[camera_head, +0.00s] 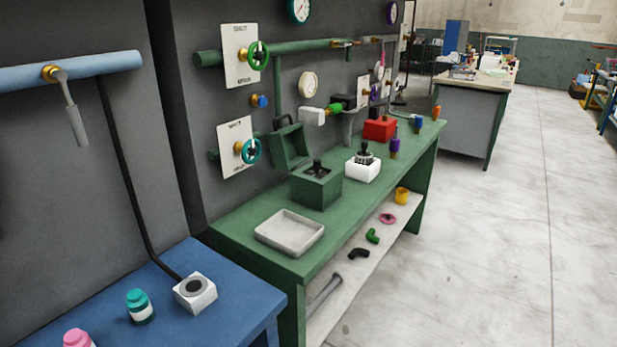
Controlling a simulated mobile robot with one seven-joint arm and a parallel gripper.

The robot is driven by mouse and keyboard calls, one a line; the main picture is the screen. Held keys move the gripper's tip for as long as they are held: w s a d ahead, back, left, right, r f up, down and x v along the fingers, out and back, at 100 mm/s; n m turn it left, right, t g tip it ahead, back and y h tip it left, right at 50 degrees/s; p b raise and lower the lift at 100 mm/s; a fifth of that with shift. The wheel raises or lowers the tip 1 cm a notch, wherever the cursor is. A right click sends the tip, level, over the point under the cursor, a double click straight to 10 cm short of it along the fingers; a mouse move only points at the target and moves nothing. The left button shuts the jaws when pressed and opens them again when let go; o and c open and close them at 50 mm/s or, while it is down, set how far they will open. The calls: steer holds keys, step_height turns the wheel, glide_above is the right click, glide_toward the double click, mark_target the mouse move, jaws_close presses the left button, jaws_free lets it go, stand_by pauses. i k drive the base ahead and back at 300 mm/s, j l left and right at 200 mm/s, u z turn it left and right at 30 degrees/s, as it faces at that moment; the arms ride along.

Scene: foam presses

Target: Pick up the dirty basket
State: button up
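I cannot tell for sure which thing is the dirty basket. A green box (316,191) with a raised lid (287,147) stands on the green bench, and a small dark piece with an upright stem (317,167) sits in its top. A white block (362,171) stands to its right, with a dark, stemmed piece (365,155) on its top. Whether either dark piece is a basket, or dirty, is too small to tell. A shallow grey tray (290,229) lies at the bench's near end and looks empty. My gripper is not in view.
The green bench (240,218) has a pale lower shelf (345,282) with loose fittings. A blue table (240,287) at the lower left holds a teal jar (139,306), a pink jar (76,338) and a white block (195,293). Floor (500,230) at right is clear.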

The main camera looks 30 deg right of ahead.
mark_target(317, 172)
steer(key=i+l+u, duration=0.1)
steer(key=l, duration=0.4)
steer(key=i+l+u, duration=0.15)
steer(key=l, duration=0.35)
steer(key=i+l, duration=0.1)
steer(key=l, duration=1.25)
steer(key=i+l+u, duration=0.1)
steer(key=l, duration=0.6)
steer(key=i, duration=0.05)
